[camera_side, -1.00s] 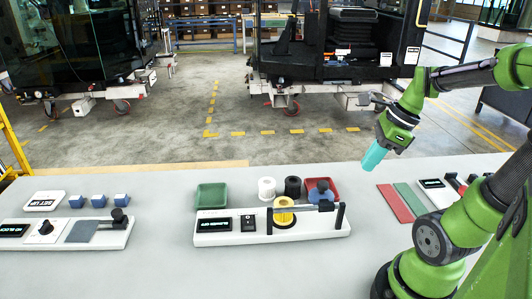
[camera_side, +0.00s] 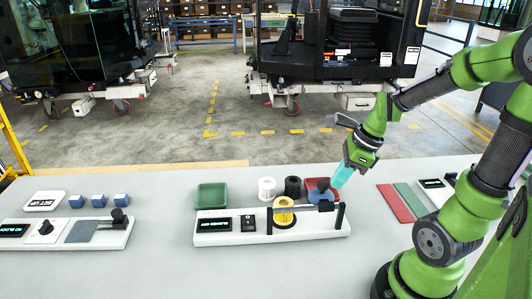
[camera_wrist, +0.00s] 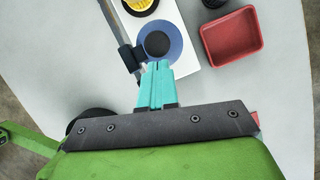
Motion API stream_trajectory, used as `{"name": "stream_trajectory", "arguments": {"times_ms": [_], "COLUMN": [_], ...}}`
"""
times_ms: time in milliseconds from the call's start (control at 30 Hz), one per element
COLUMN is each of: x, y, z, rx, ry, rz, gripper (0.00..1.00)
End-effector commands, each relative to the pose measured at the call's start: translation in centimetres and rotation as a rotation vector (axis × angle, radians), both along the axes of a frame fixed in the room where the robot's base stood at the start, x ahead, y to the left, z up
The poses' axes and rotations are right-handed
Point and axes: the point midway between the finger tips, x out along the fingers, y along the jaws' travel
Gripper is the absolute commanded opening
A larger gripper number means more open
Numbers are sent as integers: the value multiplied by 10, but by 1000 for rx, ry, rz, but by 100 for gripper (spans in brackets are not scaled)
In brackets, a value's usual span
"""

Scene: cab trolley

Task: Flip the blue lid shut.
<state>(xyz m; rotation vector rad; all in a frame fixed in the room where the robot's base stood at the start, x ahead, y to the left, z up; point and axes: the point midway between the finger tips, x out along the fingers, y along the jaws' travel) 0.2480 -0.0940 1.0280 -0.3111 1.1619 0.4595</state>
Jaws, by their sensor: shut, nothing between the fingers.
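The blue lid (camera_side: 315,197) is a round disc with a black knob. It is at the right part of the white fixture, beside a bar held between black posts. In the wrist view the lid (camera_wrist: 176,38) lies beside the grey bar and a black block. A yellow round part (camera_side: 284,214) sits left of the lid and is uncovered. My gripper (camera_side: 337,185) has teal fingers, shut and empty, just right of and above the lid. In the wrist view its fingertips (camera_wrist: 158,66) overlap the lid's near edge below the knob; contact cannot be told.
A red tray (camera_wrist: 232,36) stands close behind the lid. White (camera_side: 266,188) and black (camera_side: 292,187) cylinders and a green tray (camera_side: 211,196) stand behind the fixture. Another fixture (camera_side: 120,240) with blue cubes behind it is at left. The front of the table is clear.

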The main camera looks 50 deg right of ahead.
Motion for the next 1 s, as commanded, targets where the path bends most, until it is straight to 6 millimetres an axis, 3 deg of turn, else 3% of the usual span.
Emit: {"name": "stream_trajectory", "arguments": {"times_ms": [133, 500, 1000], "x": [12, 67, 69], "y": [11, 68, 71], "z": [0, -1, 0], "rx": [-1, 0, 1], "ry": [2, 2, 1], "rz": [7, 4, 3], "gripper": [0, 0, 0]}}
